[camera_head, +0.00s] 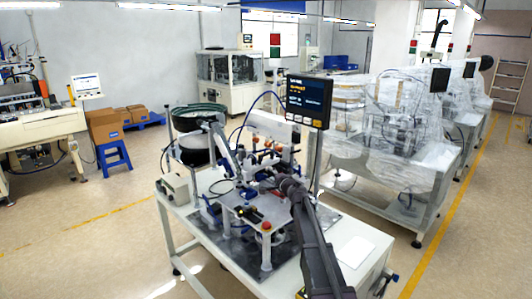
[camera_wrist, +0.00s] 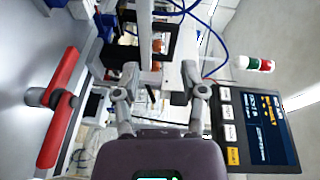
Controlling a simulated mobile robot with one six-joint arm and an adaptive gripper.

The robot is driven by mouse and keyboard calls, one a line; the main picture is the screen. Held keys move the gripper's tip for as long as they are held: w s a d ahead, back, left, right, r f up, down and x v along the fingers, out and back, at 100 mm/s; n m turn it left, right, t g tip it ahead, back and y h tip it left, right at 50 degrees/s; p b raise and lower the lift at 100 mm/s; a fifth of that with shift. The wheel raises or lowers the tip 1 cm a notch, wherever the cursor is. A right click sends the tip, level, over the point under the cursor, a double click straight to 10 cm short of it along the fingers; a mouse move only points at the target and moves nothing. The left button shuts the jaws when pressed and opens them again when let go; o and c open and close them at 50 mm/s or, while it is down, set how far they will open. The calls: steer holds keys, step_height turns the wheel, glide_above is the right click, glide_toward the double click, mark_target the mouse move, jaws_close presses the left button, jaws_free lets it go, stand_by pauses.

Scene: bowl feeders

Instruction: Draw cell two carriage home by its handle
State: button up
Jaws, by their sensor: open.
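A red bar handle (camera_wrist: 62,105) on a grey round mount stands at the left of the wrist view, against a pale flat plate. I cannot tell for certain whether it belongs to the cell two carriage. My gripper (camera_wrist: 161,82) is open, with its two fingers apart and nothing held between them; the handle lies outside the fingers, to their left. In the head view my arm reaches in from the lower right over the bench, and my gripper (camera_head: 266,184) is small there, among the fixtures. The carriage itself is not clearly distinguishable.
The white bench (camera_head: 183,228) carries a raised plate (camera_head: 240,203) with a red knob (camera_head: 267,226) at its front. A screen (camera_head: 308,102) on a post stands close behind my arm and at the right of the wrist view (camera_wrist: 262,130). A bowl feeder (camera_head: 198,112) stands behind.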

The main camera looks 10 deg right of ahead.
mark_target(267, 155)
steer(key=w+d+m, duration=0.1)
steer(key=w+d+r+m+t+h, duration=0.1)
steer(key=w+d, duration=0.1)
steer(key=shift+w+r+m+h, duration=0.15)
steer(key=shift+r+m+h, duration=0.25)
steer(key=shift+w, duration=0.1)
steer(key=x, duration=1.3)
steer(key=shift+w+a+r, duration=0.15)
steer(key=shift+w+r, duration=0.05)
steer(key=shift+w, duration=0.05)
steer(key=shift+c, duration=0.2)
jaws_close()
